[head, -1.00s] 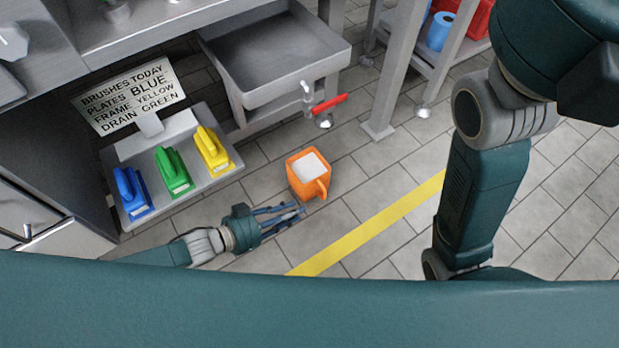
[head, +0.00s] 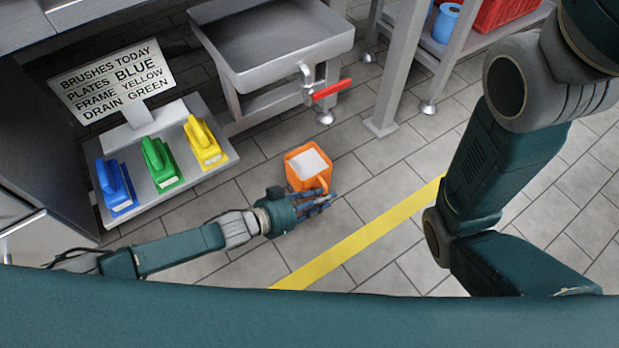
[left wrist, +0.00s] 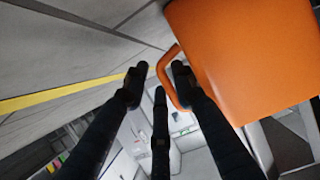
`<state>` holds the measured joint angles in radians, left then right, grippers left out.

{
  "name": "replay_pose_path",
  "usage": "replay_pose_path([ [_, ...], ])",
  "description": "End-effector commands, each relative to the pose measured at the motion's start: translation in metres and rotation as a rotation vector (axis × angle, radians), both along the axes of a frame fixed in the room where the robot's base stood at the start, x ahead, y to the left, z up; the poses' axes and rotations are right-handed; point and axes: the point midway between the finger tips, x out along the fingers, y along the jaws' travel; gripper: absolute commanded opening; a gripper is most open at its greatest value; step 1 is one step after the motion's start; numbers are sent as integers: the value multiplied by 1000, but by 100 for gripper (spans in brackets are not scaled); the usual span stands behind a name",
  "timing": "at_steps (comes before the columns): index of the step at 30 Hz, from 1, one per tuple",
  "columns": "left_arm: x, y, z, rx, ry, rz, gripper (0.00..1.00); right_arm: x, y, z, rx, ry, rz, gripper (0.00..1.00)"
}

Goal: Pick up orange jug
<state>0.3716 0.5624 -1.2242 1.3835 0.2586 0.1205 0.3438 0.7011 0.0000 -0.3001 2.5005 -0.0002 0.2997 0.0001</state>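The orange jug (head: 295,178) stands on the tiled floor in the head view, with a pale top surface and its handle towards the lower right. In the left wrist view the jug (left wrist: 245,60) is large at the upper right, and its handle (left wrist: 165,62) shows between my fingers. My left gripper (head: 318,203) is at the handle side of the jug. Its fingers (left wrist: 156,75) are spread apart, with the handle loop between them; I cannot tell whether any finger touches it. My right gripper is out of view; only my right arm shows.
A grey tray at left holds blue (head: 116,187), green (head: 160,163) and yellow (head: 205,143) brushes beside a sign (head: 112,82). A grey sink (head: 275,75) with a red-handled valve (head: 331,89) stands behind the jug. Yellow floor tape (head: 355,240) runs in front; floor on the right is clear.

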Motion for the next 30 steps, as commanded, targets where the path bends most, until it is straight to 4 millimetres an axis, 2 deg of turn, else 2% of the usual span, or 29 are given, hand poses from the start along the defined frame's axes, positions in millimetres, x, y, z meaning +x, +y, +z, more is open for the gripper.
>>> replay_pose_path([
  [4, 0, 0, 1, 0, 0, 0, 24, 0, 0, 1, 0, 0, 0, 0],
  [8, 0, 0, 1, 0, 0, 0, 0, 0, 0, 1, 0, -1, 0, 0],
  [20, 0, 0, 6, 0, -1, 0, 0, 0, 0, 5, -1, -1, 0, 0],
  [23, 0, 0, 14, -1, -2, 0, 0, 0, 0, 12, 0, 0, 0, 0],
  [28, 0, 0, 41, -2, -2, -1, 0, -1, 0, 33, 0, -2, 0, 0],
  [30, 0, 0, 55, -1, -2, 0, 0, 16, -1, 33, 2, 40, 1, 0],
])
